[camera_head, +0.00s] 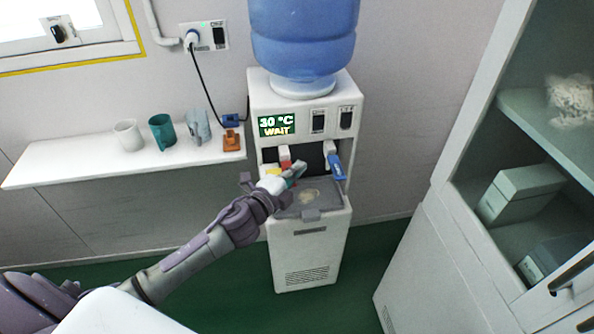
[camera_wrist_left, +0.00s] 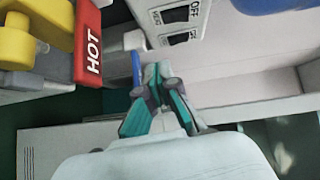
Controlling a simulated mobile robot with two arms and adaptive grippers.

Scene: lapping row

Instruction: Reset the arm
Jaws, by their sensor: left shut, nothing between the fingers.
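My left gripper (camera_head: 297,171) reaches in from the left in the head view, in front of the water dispenser (camera_head: 310,250) and above its grey drip tray (camera_head: 320,200). Its teal and grey fingers (camera_wrist_left: 157,92) are together in the left wrist view, with nothing between them. A red lever marked HOT (camera_wrist_left: 88,45) is at the upper left of the wrist view, beside a yellow part (camera_wrist_left: 18,40). A blue tap lever (camera_head: 336,167) is to the right of the gripper in the head view. My right gripper is not in view.
A white shelf (camera_head: 70,168) on the left holds a white mug (camera_head: 128,135), a teal mug (camera_head: 162,131) and a pale blue one (camera_head: 198,126). A blue bottle (camera_head: 303,40) tops the dispenser. An open cabinet (camera_head: 440,215) stands at the right.

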